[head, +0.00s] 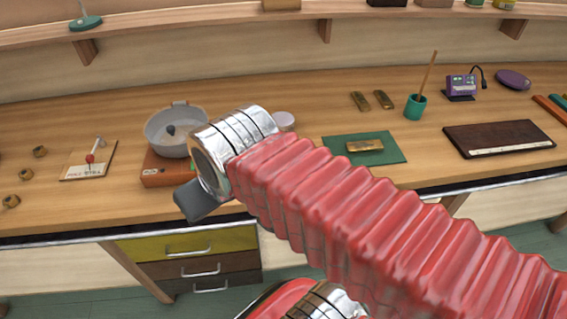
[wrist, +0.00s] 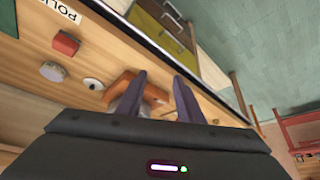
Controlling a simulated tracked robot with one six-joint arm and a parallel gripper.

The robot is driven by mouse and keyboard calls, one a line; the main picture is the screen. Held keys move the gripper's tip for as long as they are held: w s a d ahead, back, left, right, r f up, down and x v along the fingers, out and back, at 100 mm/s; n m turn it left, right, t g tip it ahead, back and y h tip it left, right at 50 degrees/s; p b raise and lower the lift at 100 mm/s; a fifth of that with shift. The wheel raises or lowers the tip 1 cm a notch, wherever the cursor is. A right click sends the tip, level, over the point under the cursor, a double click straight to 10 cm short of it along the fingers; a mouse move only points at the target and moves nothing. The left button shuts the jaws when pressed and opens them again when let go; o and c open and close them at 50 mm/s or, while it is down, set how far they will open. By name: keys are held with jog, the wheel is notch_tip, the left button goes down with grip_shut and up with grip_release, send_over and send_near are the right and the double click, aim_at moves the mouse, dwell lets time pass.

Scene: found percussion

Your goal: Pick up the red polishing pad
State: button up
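A small red block, which looks like the red polishing pad (wrist: 66,44), lies on the wooden bench in the wrist view, upper left. A white label with black letters lies beside it, cut by the frame edge. I cannot make the pad out in the head view, where my red-sleeved arm covers part of the bench. My gripper (wrist: 159,79) is open and empty, its two dark fingers apart. The pad is off to the left of the fingers, not between them. In the head view only a dark part of the gripper shows, near the bench's front edge.
A grey bowl (head: 162,126) sits on an orange base (head: 160,176) close to my wrist. A labelled board (head: 103,165) and brass nuts lie left. A green mat (head: 340,146) with a brass block and a dark board (head: 470,134) lie right. Drawers (head: 195,245) stand below.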

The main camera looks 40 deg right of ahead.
jog(key=o, duration=0.3)
jog(key=shift+w+d, duration=0.3)
jog(key=shift+d, duration=0.05)
jog(key=o, duration=0.6)
jog(key=w+d+f+m+g+h, duration=0.1)
jog(key=w+d+m, duration=0.3)
jog(key=d, duration=0.8)
jog(key=shift+w+d+h, duration=0.2)
jog(key=shift+w+h, duration=0.2)
jog(key=shift+w, duration=0.4)
jog(key=d+f+m+g, duration=0.1)
jog(key=d+f+m, duration=0.1)
jog(key=d, duration=1)
jog(key=shift+w+f+m+h, duration=0.4)
jog(key=x, duration=0.8)
jog(key=shift+f, duration=0.2)
jog(key=shift+w, duration=0.1)
jog(key=shift+f, duration=0.15)
